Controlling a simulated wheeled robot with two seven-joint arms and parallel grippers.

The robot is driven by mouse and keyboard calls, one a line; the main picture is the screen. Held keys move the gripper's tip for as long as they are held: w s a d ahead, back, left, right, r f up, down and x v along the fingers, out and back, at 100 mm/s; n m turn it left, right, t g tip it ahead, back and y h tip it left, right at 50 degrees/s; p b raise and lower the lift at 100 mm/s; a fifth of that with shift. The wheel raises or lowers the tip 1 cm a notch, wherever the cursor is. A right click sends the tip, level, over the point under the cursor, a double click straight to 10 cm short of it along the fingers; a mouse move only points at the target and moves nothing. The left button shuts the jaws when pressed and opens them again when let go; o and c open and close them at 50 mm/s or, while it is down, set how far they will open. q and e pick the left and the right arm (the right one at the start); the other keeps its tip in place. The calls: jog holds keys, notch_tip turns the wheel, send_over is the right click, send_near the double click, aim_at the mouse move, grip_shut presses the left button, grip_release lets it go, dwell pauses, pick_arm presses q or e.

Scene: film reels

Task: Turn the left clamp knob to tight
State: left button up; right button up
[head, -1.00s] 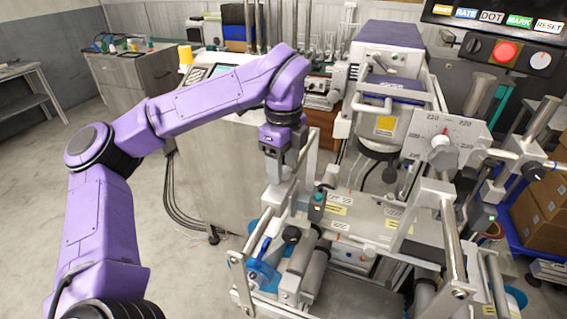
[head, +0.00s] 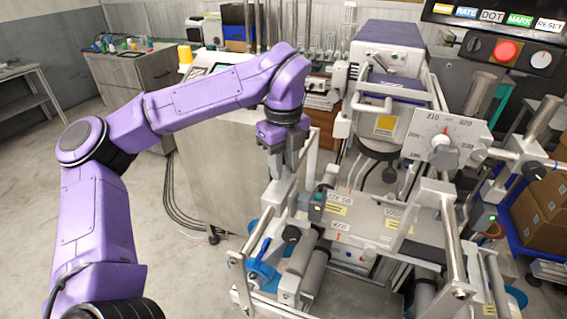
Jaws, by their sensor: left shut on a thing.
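My left gripper (head: 283,174) points down at the left end of the machine frame (head: 238,245), at the top of a pale upright block. It is shut on a small part there, which I take to be the left clamp knob. The fingers hide that part, so its shape and any tight mark cannot be read. A black round knob (head: 291,234) sits lower on the frame, below and apart from the gripper. My right gripper is not in view.
A dial plate (head: 438,140) with a red pointer stands right of the gripper. Metal rails and posts (head: 452,245) crowd the front right. A control panel (head: 500,50) with a red button hangs at top right. Open floor (head: 185,285) lies left of the machine.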

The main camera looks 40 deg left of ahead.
pick_arm(q)
jog(key=m, duration=0.2)
jog(key=shift+r+m, duration=0.15)
jog(key=shift+m, duration=0.25)
jog(key=m+p, duration=0.1)
jog(key=m, duration=0.1)
jog(key=shift+m, duration=0.4)
jog(key=m+p, duration=0.3)
jog(key=m, duration=0.1)
jog(key=shift+r, duration=0.15)
jog(key=m+p, duration=0.4)
jog(key=m, duration=0.1)
jog(key=shift+m+p, duration=0.35)
jog(key=shift+m, duration=0.05)
jog(key=m+p, duration=0.2)
jog(key=m, duration=0.1)
jog(key=shift+p, duration=0.4)
jog(key=shift+f+m+p, duration=0.2)
jog(key=shift+m+p, duration=0.45)
jog(key=shift+m, duration=0.15)
jog(key=o, duration=1.1)
jog(key=shift+c, duration=0.2)
